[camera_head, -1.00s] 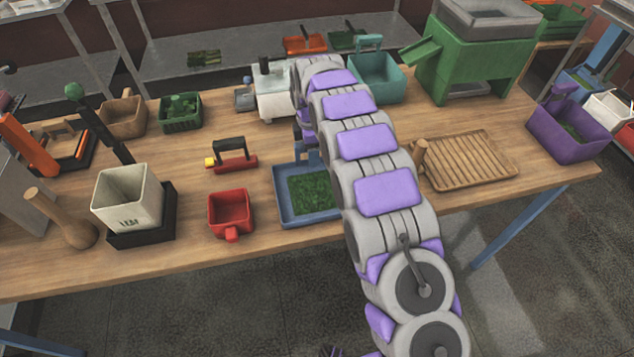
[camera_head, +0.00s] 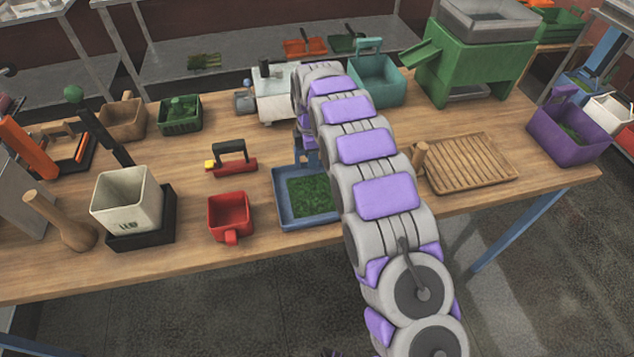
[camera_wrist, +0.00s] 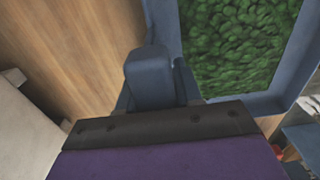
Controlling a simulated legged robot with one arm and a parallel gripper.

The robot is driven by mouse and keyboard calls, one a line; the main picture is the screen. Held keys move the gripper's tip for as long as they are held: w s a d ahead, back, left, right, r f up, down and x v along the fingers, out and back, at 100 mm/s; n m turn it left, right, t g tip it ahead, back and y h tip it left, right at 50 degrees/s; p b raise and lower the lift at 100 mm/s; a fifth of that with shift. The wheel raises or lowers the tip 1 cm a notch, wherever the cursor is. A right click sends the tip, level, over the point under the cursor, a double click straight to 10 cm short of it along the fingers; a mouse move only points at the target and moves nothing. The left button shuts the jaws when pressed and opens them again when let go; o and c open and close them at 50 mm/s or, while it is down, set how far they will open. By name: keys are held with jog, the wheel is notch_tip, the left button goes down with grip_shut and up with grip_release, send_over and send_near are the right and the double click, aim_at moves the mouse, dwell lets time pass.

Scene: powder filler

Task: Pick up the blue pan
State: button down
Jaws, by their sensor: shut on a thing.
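The blue pan (camera_head: 284,211) lies near the front edge of the wooden table and holds green leafy material (camera_head: 312,194). In the wrist view its blue rim (camera_wrist: 296,52) frames the green contents. My gripper (camera_wrist: 160,108), dark with a purple part, is close against a blue upright handle (camera_wrist: 150,78) at the pan's side and is shut on it. In the head view my arm comes down over the pan's right side and hides that part; the blue handle shows only in part at the pan's back edge. I cannot tell whether the pan touches the table.
A red scoop box (camera_head: 231,215) sits to the left of the pan. A ribbed wooden board (camera_head: 470,163) lies to the right. A white machine (camera_head: 277,97) stands behind, with a teal bin (camera_head: 376,80) beside it.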

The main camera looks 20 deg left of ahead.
jog(key=shift+r, duration=0.1)
jog(key=shift+a+r+p, duration=0.1)
jog(key=shift+r+p, duration=0.55)
jog(key=shift+r, duration=0.9)
jog(key=shift+s+r, duration=0.1)
jog(key=shift+r, duration=0.1)
jog(key=s+d+r+p, duration=0.1)
jog(key=s+d, duration=0.2)
jog(key=s, duration=0.4)
jog(key=s+d+r+p, duration=0.1)
jog(key=s+d+p, duration=0.15)
jog(key=s, duration=0.45)
notch_tip(320, 180, up, 6)
jog(key=d+p, duration=0.1)
jog(key=shift+s+r+p, duration=0.15)
jog(key=shift+s+p, duration=0.05)
jog(key=shift+p, duration=0.15)
jog(key=shift+a, duration=0.1)
